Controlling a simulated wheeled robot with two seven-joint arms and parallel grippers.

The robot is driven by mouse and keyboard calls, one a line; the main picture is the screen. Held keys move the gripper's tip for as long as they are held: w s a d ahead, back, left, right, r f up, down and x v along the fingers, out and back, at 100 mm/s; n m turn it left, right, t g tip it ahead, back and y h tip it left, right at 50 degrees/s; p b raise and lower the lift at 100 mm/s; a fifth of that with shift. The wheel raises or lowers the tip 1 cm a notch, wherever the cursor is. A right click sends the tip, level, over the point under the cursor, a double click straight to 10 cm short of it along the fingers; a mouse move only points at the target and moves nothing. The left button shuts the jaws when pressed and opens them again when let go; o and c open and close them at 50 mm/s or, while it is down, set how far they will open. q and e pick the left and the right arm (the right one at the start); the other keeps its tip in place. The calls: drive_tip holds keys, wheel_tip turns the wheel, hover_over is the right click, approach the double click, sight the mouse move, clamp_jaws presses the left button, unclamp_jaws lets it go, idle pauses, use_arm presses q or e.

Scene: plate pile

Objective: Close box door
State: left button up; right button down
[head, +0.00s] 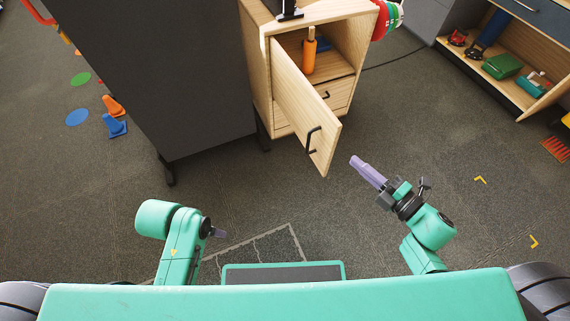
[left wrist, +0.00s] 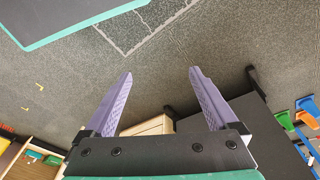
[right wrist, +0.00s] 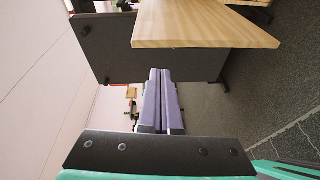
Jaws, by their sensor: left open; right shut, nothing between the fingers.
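The wooden box (head: 262,65) is a light wood cabinet at the top middle of the head view. Its door (head: 298,100) stands open, swung toward me, with a black handle (head: 312,139) near its free edge. My right gripper (head: 355,161) is shut and empty, to the right of the door's free edge and apart from it. In the right wrist view its purple fingers (right wrist: 160,100) are together, below the wooden panel (right wrist: 205,25).
A dark grey panel (head: 150,75) stands left of the box. Inside the box is an orange bottle (head: 309,52), with a drawer (head: 335,95) below. A low shelf (head: 480,75) with tools stands at the far right. The floor around my right gripper is clear.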

sight(336, 137)
use_arm(q)
drive_tip(key=shift+w+d+f+m+t+h+b, duration=0.1)
drive_tip(key=shift+w+d+f+t+h+b, duration=0.2)
drive_tip(key=shift+w+d+t, duration=0.3)
drive_tip(key=shift+w+d+f+m+t+h+b, duration=0.1)
drive_tip(key=shift+w+d+f+t+h+b, duration=0.2)
drive_tip(key=shift+d, duration=0.55)
drive_tip(key=shift+w+d+f+m+t+h+b, duration=0.1)
drive_tip(key=shift+w+d+f+t+h+b, duration=0.25)
drive_tip(key=shift+w+d, duration=0.3)
use_arm(e)
drive_tip(key=shift+w+a+r+n+g+y, duration=0.1)
drive_tip(key=shift+w+a+r+n+y, duration=0.2)
drive_tip(key=shift+w+a, duration=0.8)
drive_tip(key=shift+w+a+r+n+g+y, duration=0.2)
drive_tip(key=shift+w+a+n, duration=0.35)
drive_tip(key=shift+w, duration=0.95)
drive_tip(key=shift+w+a+r+n+y, duration=0.2)
drive_tip(key=shift+w+a+r+n, duration=0.1)
drive_tip(key=shift+w+a, duration=0.85)
use_arm(q)
drive_tip(key=shift+s, duration=0.1)
use_arm(e)
drive_tip(key=shift+w+d, duration=0.15)
